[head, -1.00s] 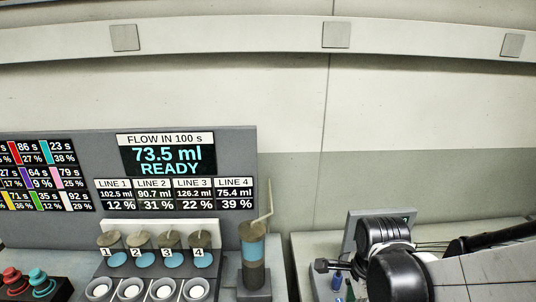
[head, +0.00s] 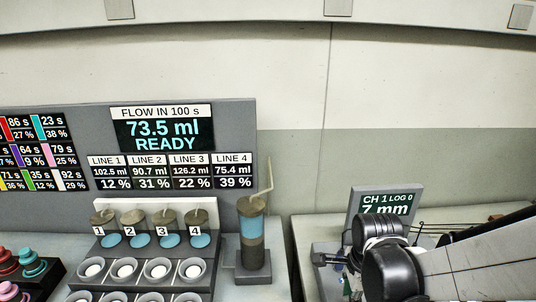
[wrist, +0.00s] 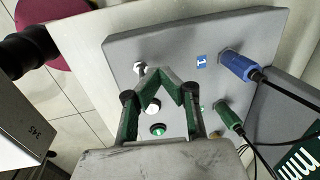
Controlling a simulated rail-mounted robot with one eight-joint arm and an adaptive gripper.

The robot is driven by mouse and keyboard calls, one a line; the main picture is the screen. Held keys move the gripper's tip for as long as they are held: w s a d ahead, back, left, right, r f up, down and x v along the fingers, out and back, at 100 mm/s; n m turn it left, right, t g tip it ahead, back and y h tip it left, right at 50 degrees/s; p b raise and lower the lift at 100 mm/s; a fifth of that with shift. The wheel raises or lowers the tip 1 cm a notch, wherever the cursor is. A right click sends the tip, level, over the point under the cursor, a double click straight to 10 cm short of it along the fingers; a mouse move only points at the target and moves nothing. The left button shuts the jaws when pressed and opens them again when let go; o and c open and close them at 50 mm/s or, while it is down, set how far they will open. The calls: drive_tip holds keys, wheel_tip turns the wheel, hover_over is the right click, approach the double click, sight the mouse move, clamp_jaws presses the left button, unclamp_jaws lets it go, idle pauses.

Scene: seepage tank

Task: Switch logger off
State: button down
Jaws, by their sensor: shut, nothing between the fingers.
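The logger's display (head: 385,205) stands at the right in the head view and reads "CH 1 LOG 0" and "7 mm", its lower part hidden by my arm. The logger's grey panel (wrist: 225,62) fills the middle of the wrist view. It carries a green-lit button (wrist: 158,129), a white round button (wrist: 152,107), a metal knob or switch (wrist: 139,66), a blue plug (wrist: 238,64) and a green plug (wrist: 229,117). My gripper (wrist: 165,80) is shut and empty, over the panel between the metal knob and the plugs. Its contact with the panel cannot be told.
Left of the logger in the head view stand a cylinder with a lever (head: 253,235), several numbered valves (head: 163,222) with cups, and a flow display (head: 162,135). Coloured buttons (head: 32,262) sit at the far left. Black cables run from the plugs.

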drive_tip(key=shift+s+f, duration=0.2)
drive_tip(key=shift+s, duration=0.35)
idle(0.4)
drive_tip(key=shift+r, duration=0.15)
drive_tip(key=shift+s+r+p, duration=0.15)
drive_tip(key=shift+r+p, duration=1.2)
drive_tip(key=shift+r, duration=0.4)
drive_tip(key=shift+s+r+p, duration=0.15)
drive_tip(key=shift+r+p, duration=1.2)
drive_tip(key=shift+r, duration=0.35)
drive_tip(key=shift+s+r+n+b, duration=0.2)
drive_tip(key=shift+r+n+b, duration=0.25)
drive_tip(key=shift+n, duration=0.35)
drive_tip(key=s+r+n+t+b, duration=0.5)
drive_tip(key=s+r+n+b, duration=0.1)
drive_tip(key=n, duration=0.9)
drive_tip(key=shift+s+d+r+n, duration=0.15)
drive_tip(key=shift+s+r+n, duration=0.15)
drive_tip(key=shift+n, duration=0.1)
